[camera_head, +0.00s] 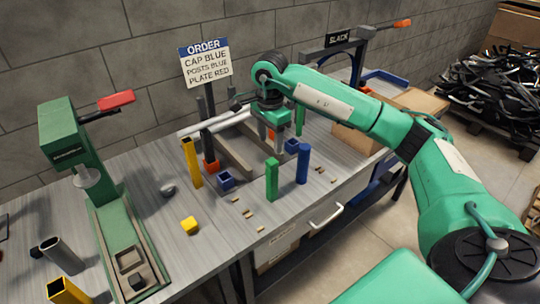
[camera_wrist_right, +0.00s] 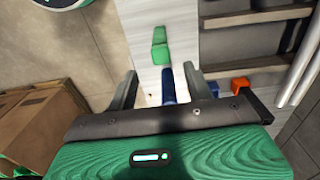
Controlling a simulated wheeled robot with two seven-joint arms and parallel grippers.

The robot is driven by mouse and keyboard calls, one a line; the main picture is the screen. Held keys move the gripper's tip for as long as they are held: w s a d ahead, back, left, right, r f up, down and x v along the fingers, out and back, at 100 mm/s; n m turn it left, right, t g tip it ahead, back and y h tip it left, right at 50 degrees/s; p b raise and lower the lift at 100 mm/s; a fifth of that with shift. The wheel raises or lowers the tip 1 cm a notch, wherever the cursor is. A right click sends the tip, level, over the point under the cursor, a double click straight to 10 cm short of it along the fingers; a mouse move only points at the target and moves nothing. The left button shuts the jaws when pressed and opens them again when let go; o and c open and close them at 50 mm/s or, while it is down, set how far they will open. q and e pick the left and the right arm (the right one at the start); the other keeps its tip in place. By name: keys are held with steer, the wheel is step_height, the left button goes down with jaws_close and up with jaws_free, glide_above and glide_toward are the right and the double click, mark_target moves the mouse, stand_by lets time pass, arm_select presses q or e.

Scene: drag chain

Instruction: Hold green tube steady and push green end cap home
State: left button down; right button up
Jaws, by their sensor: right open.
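A green tube (camera_head: 272,182) stands upright near the front edge of the bench, just left of a blue tube (camera_head: 302,164). In the right wrist view a green shape (camera_wrist_right: 160,45) shows beyond the blue tube (camera_wrist_right: 168,85). I cannot make out a separate green end cap; another green upright piece (camera_head: 300,120) stands further back. My right gripper (camera_head: 270,138) points down behind the green and blue tubes, apart from them. Its fingers are spread with nothing gripped; they also show in the wrist view (camera_wrist_right: 162,88). My left gripper is not in view.
A green press (camera_head: 100,200) stands left, an order sign (camera_head: 206,63) behind. Small pegs (camera_head: 248,213) lie near the front edge.

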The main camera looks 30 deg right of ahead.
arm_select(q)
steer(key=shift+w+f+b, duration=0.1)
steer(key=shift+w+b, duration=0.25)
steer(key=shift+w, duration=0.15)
arm_select(e)
step_height(320, 180, up, 6)
steer(key=shift+r, duration=0.25)
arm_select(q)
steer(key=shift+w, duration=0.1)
